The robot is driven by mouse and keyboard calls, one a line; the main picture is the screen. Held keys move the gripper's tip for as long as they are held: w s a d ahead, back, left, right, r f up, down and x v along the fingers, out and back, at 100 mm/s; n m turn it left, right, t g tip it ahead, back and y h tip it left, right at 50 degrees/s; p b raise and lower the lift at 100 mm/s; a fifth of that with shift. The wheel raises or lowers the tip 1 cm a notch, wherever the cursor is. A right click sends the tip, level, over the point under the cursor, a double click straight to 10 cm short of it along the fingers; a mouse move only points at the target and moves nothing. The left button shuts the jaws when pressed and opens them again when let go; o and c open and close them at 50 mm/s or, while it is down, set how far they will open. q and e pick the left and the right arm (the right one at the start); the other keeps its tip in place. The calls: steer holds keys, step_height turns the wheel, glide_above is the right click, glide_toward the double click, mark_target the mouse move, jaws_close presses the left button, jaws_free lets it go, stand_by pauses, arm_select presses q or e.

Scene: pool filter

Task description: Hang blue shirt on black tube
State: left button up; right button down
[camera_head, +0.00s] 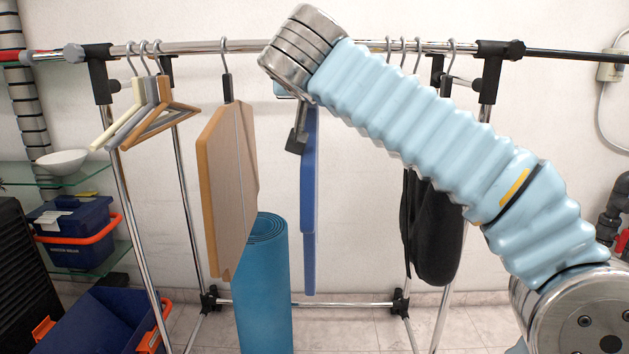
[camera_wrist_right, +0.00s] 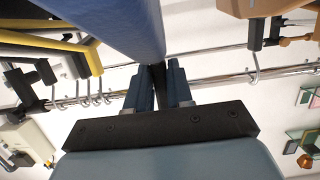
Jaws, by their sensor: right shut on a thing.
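The blue shirt (camera_head: 309,185) is a flat, stiff blue panel seen nearly edge-on, hanging upright below my right gripper (camera_head: 297,140). In the right wrist view the shirt (camera_wrist_right: 120,22) fills the top, and the gripper (camera_wrist_right: 160,78) is shut on a dark stem at its edge. Whether its hook touches the rail is hidden by my arm. The rack's long rail (camera_head: 200,47) is chrome in the middle. Its right end is a black tube (camera_head: 575,55) sticking out past the upright, with nothing hanging on it. My left gripper is not in view.
A tan garment (camera_head: 227,190) hangs just left of the shirt. Several empty hangers (camera_head: 150,110) hang further left. A black garment (camera_head: 433,230) hangs right, partly behind my arm. A rolled blue mat (camera_head: 262,290) stands below. Blue boxes (camera_head: 75,230) sit at left.

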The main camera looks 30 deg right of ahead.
steer(key=s+a, duration=0.2)
steer(key=s, duration=0.1)
steer(key=s+a+b, duration=0.1)
steer(key=s+a, duration=0.1)
steer(key=s, duration=0.1)
steer(key=s+a+b, duration=0.1)
steer(key=s, duration=0.2)
steer(key=shift+s+a, duration=0.1)
steer(key=shift+a, duration=0.3)
